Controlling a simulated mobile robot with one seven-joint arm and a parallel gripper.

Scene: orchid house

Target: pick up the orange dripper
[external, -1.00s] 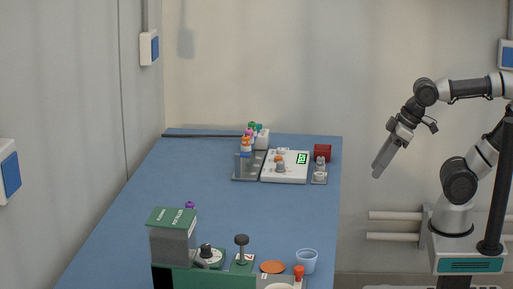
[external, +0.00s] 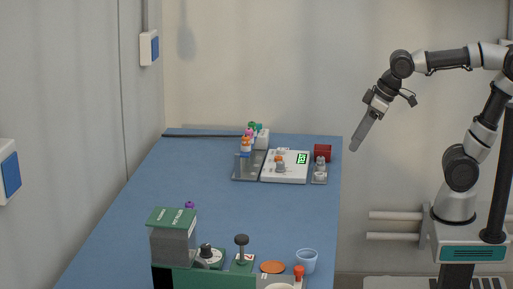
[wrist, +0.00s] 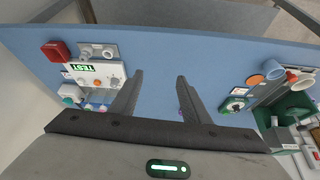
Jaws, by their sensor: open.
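Several orange things show, and I cannot tell surely which is the dripper. One small orange piece (external: 246,144) stands among coloured pieces on a grey tray (external: 242,172) at the far end of the blue bench. An orange-topped piece (external: 280,159) stands on a white scale (external: 297,177); it also shows in the wrist view (wrist: 115,82). A flat orange disc (external: 272,267) and an orange-red capped piece (external: 299,271) are at the near end. My gripper (external: 355,147) is open and empty, right of the bench; its spread fingers show in the wrist view (wrist: 160,76).
A red box (external: 322,152) and a small grey holder (external: 319,175) stand right of the scale. A green machine (external: 172,237), a black-knobbed piece (external: 241,249) and a blue cup (external: 307,260) crowd the near end. The middle of the blue bench (external: 255,215) is mostly clear.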

